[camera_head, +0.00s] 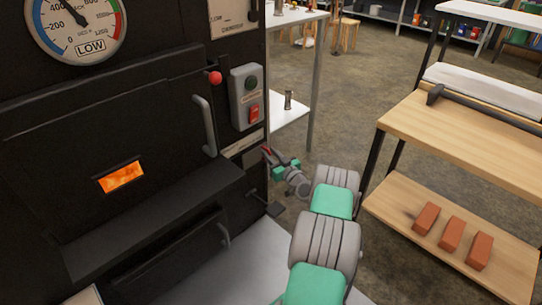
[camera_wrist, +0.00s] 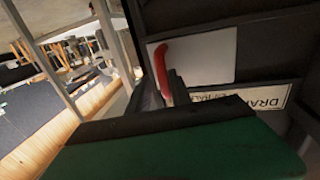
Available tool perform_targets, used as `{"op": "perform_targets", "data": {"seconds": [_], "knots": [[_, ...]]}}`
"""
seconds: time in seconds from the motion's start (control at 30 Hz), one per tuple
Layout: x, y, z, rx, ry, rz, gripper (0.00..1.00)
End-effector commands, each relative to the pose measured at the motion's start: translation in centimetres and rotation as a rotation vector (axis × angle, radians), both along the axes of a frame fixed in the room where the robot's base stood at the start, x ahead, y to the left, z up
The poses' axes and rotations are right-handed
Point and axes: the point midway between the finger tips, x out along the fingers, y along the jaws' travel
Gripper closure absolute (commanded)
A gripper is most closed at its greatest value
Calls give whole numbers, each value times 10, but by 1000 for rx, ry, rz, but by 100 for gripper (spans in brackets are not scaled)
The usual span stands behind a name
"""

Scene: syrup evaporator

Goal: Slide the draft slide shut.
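The draft slide's red handle (camera_wrist: 162,72) stands in front of a pale plate (camera_wrist: 205,55) in the wrist view. Beside it is a label (camera_wrist: 245,96) that reads upside down and begins "DRA". A small red bit by my gripper in the head view (camera_head: 267,150) looks like the same handle. My gripper (camera_head: 272,158) is at the right side of the black evaporator, close to this handle. In the wrist view a dark finger (camera_wrist: 178,88) is at the handle's lower end; whether it touches is unclear. The gap between the fingers is hidden.
The evaporator's firebox door (camera_head: 60,170) has a glowing window (camera_head: 122,177) and a grey handle (camera_head: 205,125). A switch box (camera_head: 247,97) is above my gripper. A wooden bench (camera_head: 470,130) with bricks (camera_head: 452,235) on its lower shelf stands right. Open floor lies between.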

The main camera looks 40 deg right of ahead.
Motion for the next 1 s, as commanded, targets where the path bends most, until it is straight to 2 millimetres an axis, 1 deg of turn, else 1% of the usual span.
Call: {"op": "perform_targets", "data": {"seconds": [0.03,0.1,0.37,0.67,0.77,1.0], "knots": [[1,-2,7,-5,-11,0,71],[1,-1,7,-4,-11,0,66],[2,2,6,-2,-11,6,66],[0,1,3,1,-5,3,66],[-10,1,4,4,-4,2,66],[-58,5,8,2,-7,2,66]]}}
